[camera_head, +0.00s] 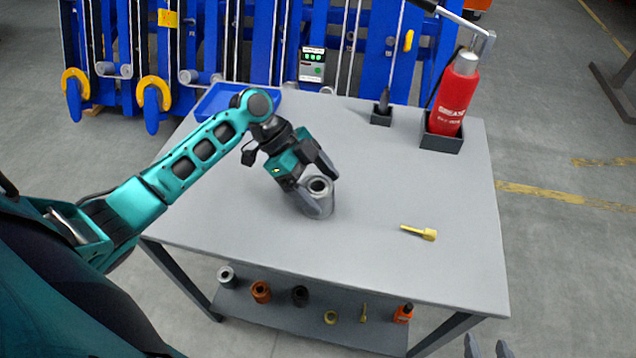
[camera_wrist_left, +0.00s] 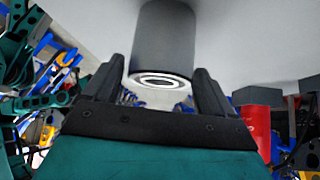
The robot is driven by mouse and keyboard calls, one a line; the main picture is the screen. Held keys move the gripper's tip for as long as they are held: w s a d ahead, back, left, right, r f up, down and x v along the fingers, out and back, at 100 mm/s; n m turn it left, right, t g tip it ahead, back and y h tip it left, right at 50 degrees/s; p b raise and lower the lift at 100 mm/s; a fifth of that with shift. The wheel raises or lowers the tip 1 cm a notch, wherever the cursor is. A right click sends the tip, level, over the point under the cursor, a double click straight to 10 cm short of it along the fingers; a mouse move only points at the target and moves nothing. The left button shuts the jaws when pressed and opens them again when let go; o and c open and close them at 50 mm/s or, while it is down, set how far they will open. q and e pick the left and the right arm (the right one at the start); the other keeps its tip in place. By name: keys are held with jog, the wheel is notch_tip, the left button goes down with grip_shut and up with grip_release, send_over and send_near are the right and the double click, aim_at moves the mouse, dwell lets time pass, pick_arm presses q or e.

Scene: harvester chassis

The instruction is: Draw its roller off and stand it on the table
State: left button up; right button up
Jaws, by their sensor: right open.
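The grey roller (camera_head: 319,207), a short cylinder with a hole in its upper end, is upright at the middle of the table (camera_head: 380,265). My left gripper (camera_head: 318,188) reaches down from the upper left with a finger on each side of it. In the left wrist view the roller (camera_wrist_left: 163,40) sits closely between the two dark fingers, its ringed end facing the palm. Its foot is partly hidden by a finger, so I cannot tell whether it bears on the table. My right gripper (camera_head: 487,349) is at the bottom edge, open and empty.
A yellow pin (camera_head: 418,232) lies right of the roller. A red bottle in a dark holder (camera_head: 440,139), a small black holder (camera_head: 381,117) and a blue tray (camera_head: 215,108) stand along the back. Blue machinery (camera_head: 260,50) is behind the table. Several small parts lie on the lower shelf.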

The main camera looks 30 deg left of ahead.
pick_arm(q)
jog(key=shift+o, duration=1.1)
jog(key=shift+f, duration=0.1)
jog(key=v, duration=1.3)
jog(key=shift+s, duration=0.1)
